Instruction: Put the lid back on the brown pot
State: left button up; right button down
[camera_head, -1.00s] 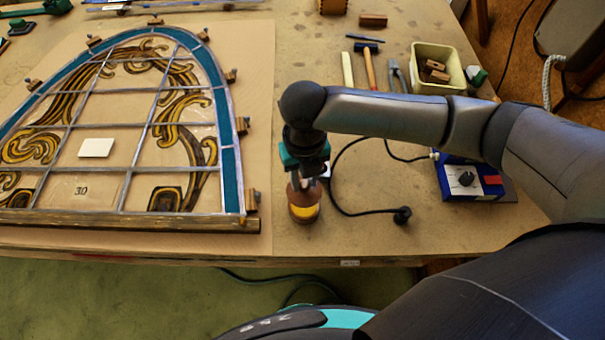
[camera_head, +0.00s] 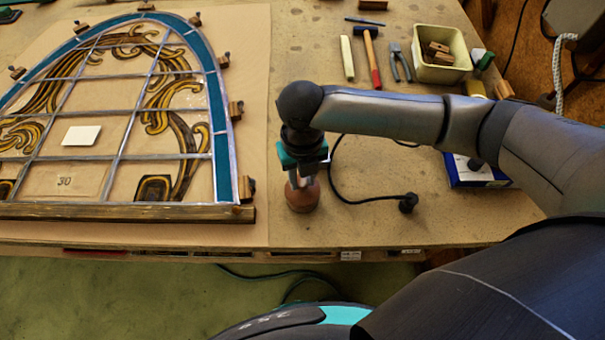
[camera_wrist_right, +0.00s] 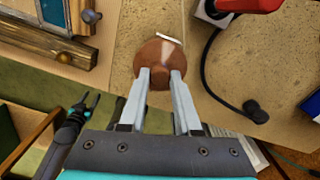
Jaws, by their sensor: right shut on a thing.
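My right gripper (camera_head: 303,181) points down near the front edge of the workbench. It is shut on the brown lid (camera_wrist_right: 158,52), which sits between the fingertips in the right wrist view. Below the fingers in the head view is the brown pot (camera_head: 303,204). The lid covers its mouth, and no yellow contents show. Lid and pot run together in colour, so I cannot tell if the lid is fully seated. My left gripper is not seen in the head view.
The leaded panel (camera_head: 221,150) lies left of the pot. A black cable with a plug (camera_head: 408,202) and a blue box (camera_head: 466,180) are to the right. A hammer (camera_head: 374,62), pliers (camera_head: 400,62) and a yellow tub (camera_head: 460,72) stand farther back. The bench's front edge is close.

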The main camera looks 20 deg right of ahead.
jog(key=shift+p, duration=0.75)
dwell(1.0)
jog(key=shift+f+p, duration=0.15)
jog(key=shift+p, duration=0.4)
dwell(1.3)
jog(key=shift+c, duration=0.2)
grip_release()
dwell(0.6)
jog(key=shift+r+p, duration=3.55)
jog(key=shift+p, duration=0.35)
